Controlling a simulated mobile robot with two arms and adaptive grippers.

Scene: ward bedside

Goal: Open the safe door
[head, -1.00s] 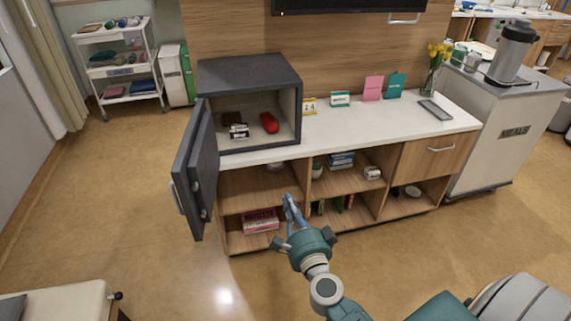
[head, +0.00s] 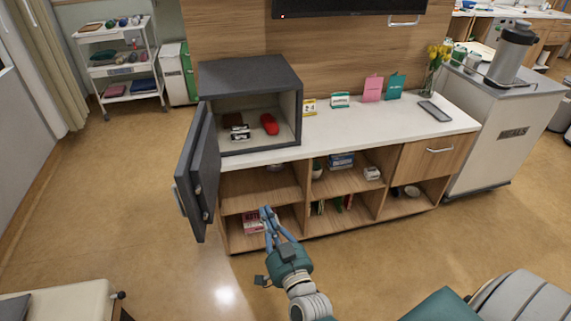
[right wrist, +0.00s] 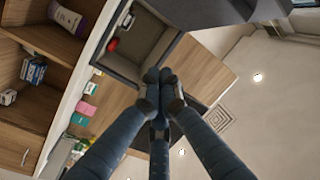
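The dark grey safe (head: 248,75) stands on the left end of the white counter. Its thick door (head: 200,175) is swung wide open to the left and hangs out past the counter's front edge. Inside the safe lie a red item (head: 269,124) and small dark and white items (head: 240,132). My right gripper (head: 267,212) is in front of the lower shelves, right of the door and apart from it. In the right wrist view its fingertips (right wrist: 159,78) are together with nothing seen between them; the open safe shows beyond. My left gripper is not in view.
The counter (head: 390,127) has open shelves below, with a pink-and-white box (head: 252,222) behind my right gripper. Cards, a flower vase (head: 433,68) and a grey tablet stand or lie on top. A bed corner (head: 60,300) is at lower left. Floor left of the door is clear.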

